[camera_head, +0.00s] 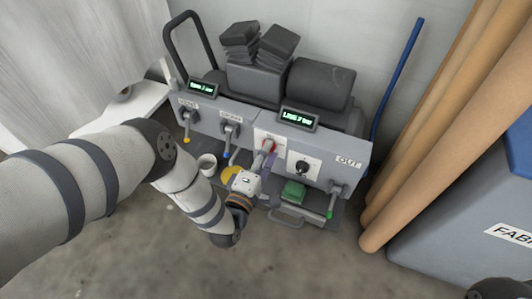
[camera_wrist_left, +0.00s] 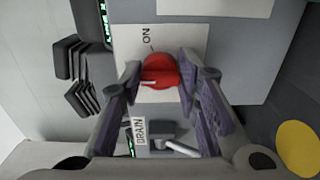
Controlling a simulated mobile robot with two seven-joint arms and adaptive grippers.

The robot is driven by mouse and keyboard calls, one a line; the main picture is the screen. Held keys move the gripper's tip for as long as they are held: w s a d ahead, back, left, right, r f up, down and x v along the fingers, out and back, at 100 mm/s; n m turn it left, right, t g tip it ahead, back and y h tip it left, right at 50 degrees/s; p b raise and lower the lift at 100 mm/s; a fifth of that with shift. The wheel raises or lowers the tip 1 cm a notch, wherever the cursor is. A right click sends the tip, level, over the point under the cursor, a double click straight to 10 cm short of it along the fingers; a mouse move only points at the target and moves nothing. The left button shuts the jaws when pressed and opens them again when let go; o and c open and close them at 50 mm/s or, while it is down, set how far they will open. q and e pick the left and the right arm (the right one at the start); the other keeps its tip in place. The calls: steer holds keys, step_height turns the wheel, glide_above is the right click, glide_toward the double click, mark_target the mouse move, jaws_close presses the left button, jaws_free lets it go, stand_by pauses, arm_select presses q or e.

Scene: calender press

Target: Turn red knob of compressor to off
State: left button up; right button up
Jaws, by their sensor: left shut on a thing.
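The red knob (camera_head: 268,146) sits on a white label plate on the grey front panel of the compressor (camera_head: 210,122). My left gripper (camera_head: 264,160) reaches the panel from below, its purple-padded fingers at the knob. In the left wrist view the red knob (camera_wrist_left: 160,70) lies between the two fingertips, which are shut on its sides. A pale pointer mark shows on the knob's lower left edge there. The word ON stands above the knob in that view. An OFF word is not visible.
A black knob (camera_head: 302,168) on a white plate is right of the red one. Levers with yellow, blue and green tips hang from the panel. A white cup (camera_head: 207,163), a yellow disc (camera_head: 231,174) and a green block (camera_head: 293,190) sit below. Brown rolls (camera_head: 420,150) stand at right.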

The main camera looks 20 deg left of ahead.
arm_select(q)
steer(key=shift+d, duration=0.1)
stand_by(0.4)
steer(key=o, duration=1.2)
steer(key=shift+c, duration=0.2)
steer(key=shift+s, duration=0.15)
steer(key=s, duration=1.1)
steer(key=shift+s+a, duration=0.25)
steer(key=shift+s, duration=0.15)
